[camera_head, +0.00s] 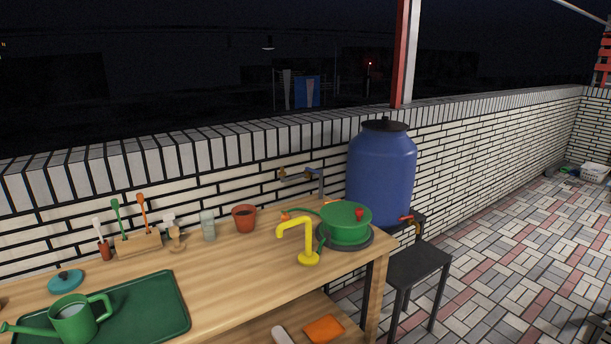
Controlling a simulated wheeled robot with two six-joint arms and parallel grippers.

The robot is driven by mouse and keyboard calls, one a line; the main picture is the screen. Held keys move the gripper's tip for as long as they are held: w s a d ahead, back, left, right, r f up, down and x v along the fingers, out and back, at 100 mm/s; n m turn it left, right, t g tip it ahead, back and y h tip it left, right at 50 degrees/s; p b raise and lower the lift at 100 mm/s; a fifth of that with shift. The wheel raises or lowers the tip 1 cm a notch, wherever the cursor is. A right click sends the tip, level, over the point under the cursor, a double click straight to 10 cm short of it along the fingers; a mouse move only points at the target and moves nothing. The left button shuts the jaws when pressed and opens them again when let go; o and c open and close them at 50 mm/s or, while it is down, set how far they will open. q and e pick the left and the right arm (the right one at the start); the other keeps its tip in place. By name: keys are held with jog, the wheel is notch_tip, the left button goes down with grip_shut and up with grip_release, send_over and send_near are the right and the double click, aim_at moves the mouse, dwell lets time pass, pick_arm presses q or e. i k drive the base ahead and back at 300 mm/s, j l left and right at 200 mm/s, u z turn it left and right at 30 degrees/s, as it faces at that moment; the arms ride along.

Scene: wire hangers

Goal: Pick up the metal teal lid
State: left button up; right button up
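A teal lid (66,281) with a small dark knob on top lies on the wooden table (232,276) at the left. It sits just behind the back left edge of a green tray (150,306). A green watering can (75,318) stands on the tray, in front of the lid. Neither of my grippers shows in the head view.
A wooden holder with brushes (138,244), a grey cup (208,225) and a terracotta pot (244,218) line the table's back. A yellow tap (308,257) and a green round container (344,228) stand at the right. The table's middle is clear.

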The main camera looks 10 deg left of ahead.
aim_at(66, 281)
jog(key=u, duration=1.65)
